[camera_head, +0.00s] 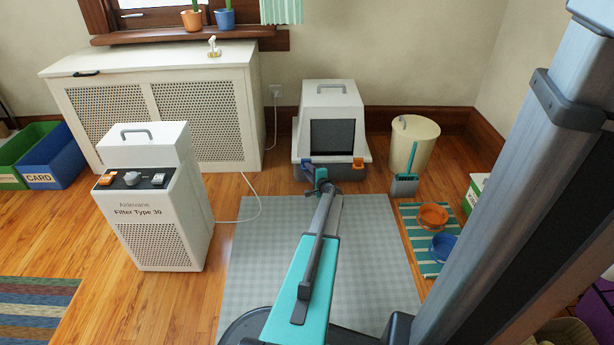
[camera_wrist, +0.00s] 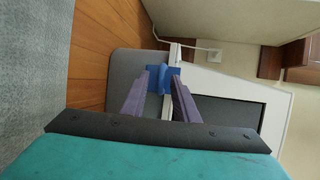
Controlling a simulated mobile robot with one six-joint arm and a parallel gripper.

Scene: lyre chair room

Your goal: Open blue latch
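The blue latch (camera_head: 308,168) is on the lower left front of a white and grey litter box (camera_head: 333,100). The blue latch also shows in the wrist view (camera_wrist: 163,72), at the seam between the grey base and the white upper part. My gripper (camera_head: 322,178) is in front of the box's lower front, close to the latch. In the wrist view its two fingers (camera_wrist: 160,88) are apart, with the latch at and just past their tips. Contact with the latch cannot be told. An orange latch (camera_head: 358,163) is on the box's lower right front.
A cream bin (camera_head: 414,145) and a small teal dustpan (camera_head: 404,186) stand right of the box. Bowls (camera_head: 433,215) sit on a striped mat at the right. A white filter unit (camera_head: 155,200) and a radiator cover (camera_head: 160,90) are at the left. A grey checked mat (camera_head: 265,250) lies in front.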

